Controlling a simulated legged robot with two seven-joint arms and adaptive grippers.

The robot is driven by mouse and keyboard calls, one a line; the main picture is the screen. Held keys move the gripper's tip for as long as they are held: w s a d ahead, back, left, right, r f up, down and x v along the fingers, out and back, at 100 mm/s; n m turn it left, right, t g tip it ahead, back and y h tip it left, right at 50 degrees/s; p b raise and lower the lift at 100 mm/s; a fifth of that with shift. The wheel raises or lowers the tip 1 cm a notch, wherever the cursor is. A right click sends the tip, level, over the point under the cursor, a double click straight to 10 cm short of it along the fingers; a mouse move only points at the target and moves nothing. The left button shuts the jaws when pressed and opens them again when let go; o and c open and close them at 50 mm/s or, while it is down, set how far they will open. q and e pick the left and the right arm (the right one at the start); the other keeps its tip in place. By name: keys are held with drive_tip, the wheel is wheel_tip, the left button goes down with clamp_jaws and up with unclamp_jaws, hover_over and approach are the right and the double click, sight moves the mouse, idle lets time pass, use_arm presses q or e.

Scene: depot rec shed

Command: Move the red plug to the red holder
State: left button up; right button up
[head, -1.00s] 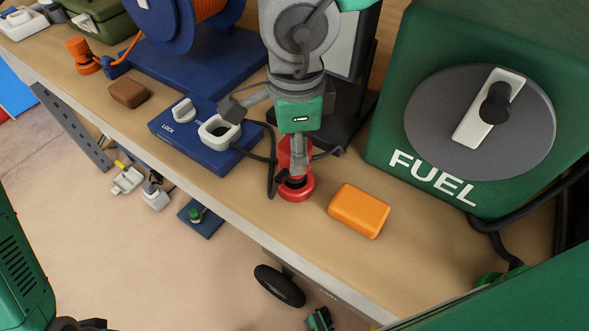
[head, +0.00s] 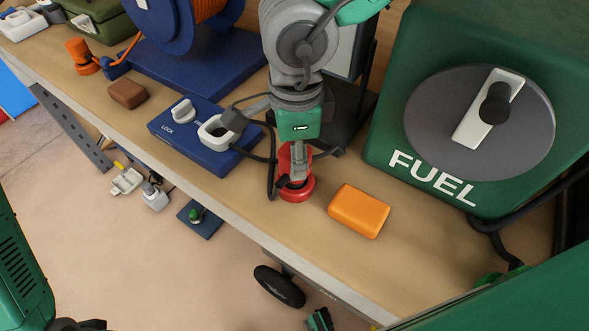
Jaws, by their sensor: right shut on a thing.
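My right gripper (head: 298,163) points down over the bench and is shut on the red plug (head: 284,158). Its fingers partly cover the plug. The red holder (head: 297,197) is a round red ring standing on the bench directly below the plug. The plug's lower end is at the holder's opening; the fingers hide how deep it sits. A black cable hangs in a loop just left of the plug.
A blue LOCK block (head: 205,157) lies to the left and an orange block (head: 359,211) close on the right. A green FUEL container (head: 400,110) stands further right. A blue reel (head: 168,22) stands behind. The bench's front edge is near the holder.

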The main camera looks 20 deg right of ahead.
drive_tip(key=shift+f, duration=0.7)
drive_tip(key=o, duration=1.3)
drive_tip(key=shift+o, duration=0.2)
